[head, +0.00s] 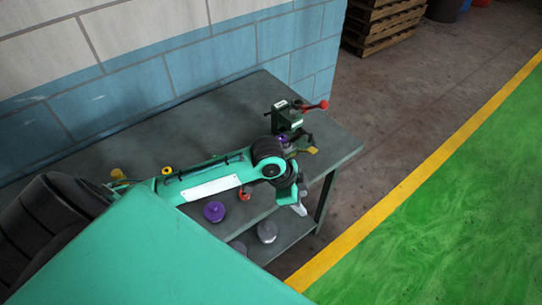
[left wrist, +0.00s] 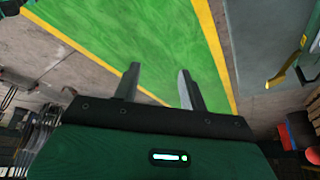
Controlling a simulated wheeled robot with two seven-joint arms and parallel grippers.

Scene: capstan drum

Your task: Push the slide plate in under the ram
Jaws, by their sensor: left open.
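A dark green press (head: 288,117) with a red-knobbed lever stands near the far right end of the grey bench. At its foot, partly hidden by my arm, is what looks like the slide plate, with a yellow end (head: 312,150) and a small purple piece (head: 283,139) by it. My left gripper (head: 302,206) hangs at the bench's front right edge, nearer than the press and apart from it. In the left wrist view its two fingers (left wrist: 158,82) are spread and empty over the floor. The ram's underside cannot be made out. My right gripper is not in view.
Purple (head: 214,211) and red (head: 244,194) knobbed pieces sit on the bench (head: 225,112) beside my arm. Grey pieces (head: 267,232) lie on the lower shelf. A block wall backs the bench. Open floor (head: 390,115) lies right of it.

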